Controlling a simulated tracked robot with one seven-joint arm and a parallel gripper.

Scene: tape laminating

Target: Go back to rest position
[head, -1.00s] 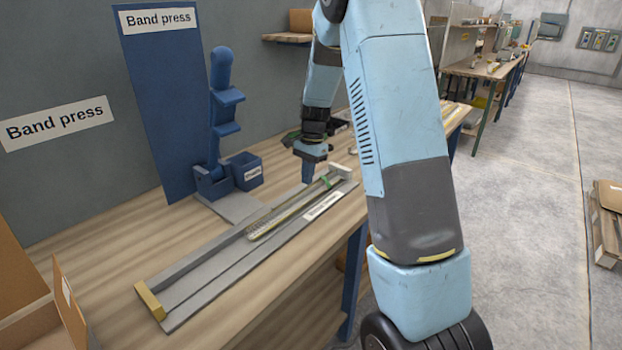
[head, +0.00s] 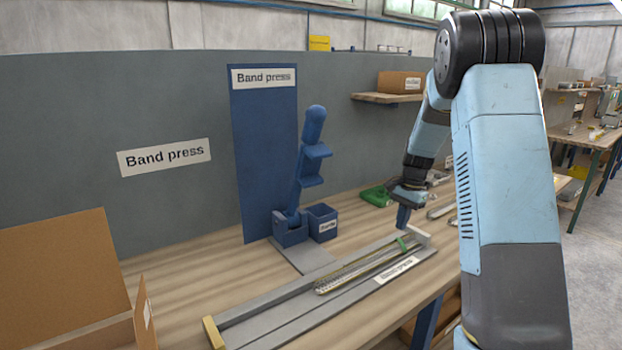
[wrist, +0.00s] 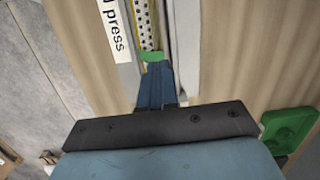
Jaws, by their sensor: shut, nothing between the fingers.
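My gripper (head: 403,217) is shut and empty. In the head view it points down above the far right end of the grey band press rail (head: 262,312) on the bench. In the wrist view its blue fingers (wrist: 156,85) are together, close to a green piece (wrist: 152,57) at the end of a perforated strip. The strip (head: 345,276) lies along the rail with the green piece (head: 402,244) near its far end. I cannot tell whether the fingers touch anything.
The blue lever press (head: 305,170) and a small blue bin (head: 322,222) stand behind the rail. An open cardboard box (head: 65,280) is at the left. A green tool (head: 377,196) lies behind my gripper.

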